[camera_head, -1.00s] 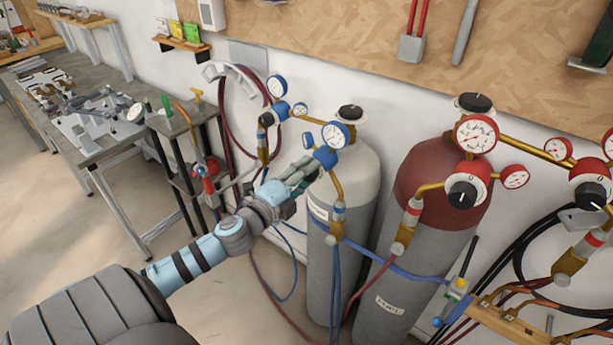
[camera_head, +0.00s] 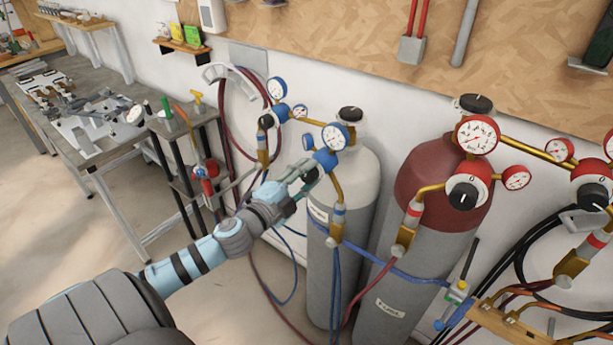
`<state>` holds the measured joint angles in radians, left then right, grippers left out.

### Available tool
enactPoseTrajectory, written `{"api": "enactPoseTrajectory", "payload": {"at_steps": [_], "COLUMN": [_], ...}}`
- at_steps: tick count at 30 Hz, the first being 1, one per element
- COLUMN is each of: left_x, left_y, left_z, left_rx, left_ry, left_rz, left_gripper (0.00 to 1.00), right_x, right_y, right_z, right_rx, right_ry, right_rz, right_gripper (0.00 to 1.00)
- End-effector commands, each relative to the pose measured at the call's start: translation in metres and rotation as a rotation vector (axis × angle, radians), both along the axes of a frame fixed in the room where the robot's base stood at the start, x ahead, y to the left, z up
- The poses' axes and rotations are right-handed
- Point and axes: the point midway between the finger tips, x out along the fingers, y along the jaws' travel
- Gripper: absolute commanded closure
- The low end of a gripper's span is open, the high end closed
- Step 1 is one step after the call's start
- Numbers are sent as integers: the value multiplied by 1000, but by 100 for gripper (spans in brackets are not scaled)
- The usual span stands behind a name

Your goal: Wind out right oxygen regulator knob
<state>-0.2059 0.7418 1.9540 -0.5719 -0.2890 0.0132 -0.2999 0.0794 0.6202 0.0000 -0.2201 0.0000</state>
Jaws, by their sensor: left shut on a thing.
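The right oxygen regulator sits on the grey-white cylinder (camera_head: 349,172), with a large blue-rimmed gauge (camera_head: 335,136) and a smaller gauge (camera_head: 308,141). Another blue regulator with a gauge (camera_head: 277,89) and a knob (camera_head: 267,121) stands to the left, clear of my gripper. My right gripper is not in view.
A dark red cylinder (camera_head: 445,180) with red regulators stands to the right. A red regulator knob (camera_head: 465,192) juts forward there. Hoses hang below the regulators. A small stand (camera_head: 185,120) and a grey workbench (camera_head: 95,150) are at left. Floor is open in front of the bench.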

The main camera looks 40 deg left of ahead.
Motion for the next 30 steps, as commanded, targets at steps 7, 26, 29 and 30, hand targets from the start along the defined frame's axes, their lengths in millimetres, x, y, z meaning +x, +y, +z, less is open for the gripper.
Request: {"api": "enactPoseTrajectory", "payload": {"at_steps": [7,26,29,30], "left_x": [0,-71,-94,-101], "left_y": [0,-2,-3,-4], "left_z": [0,-3,-2,-2], "left_rx": [1,11,8,7], "left_ry": [0,12,9,8], "left_rz": [0,-6,-6,-8], "left_gripper": [45,45,45,45], "right_x": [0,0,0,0], "right_y": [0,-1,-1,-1], "right_z": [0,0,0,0], "right_rx": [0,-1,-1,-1], "right_ry": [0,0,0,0], "right_rz": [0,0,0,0], "right_gripper": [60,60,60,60]}}
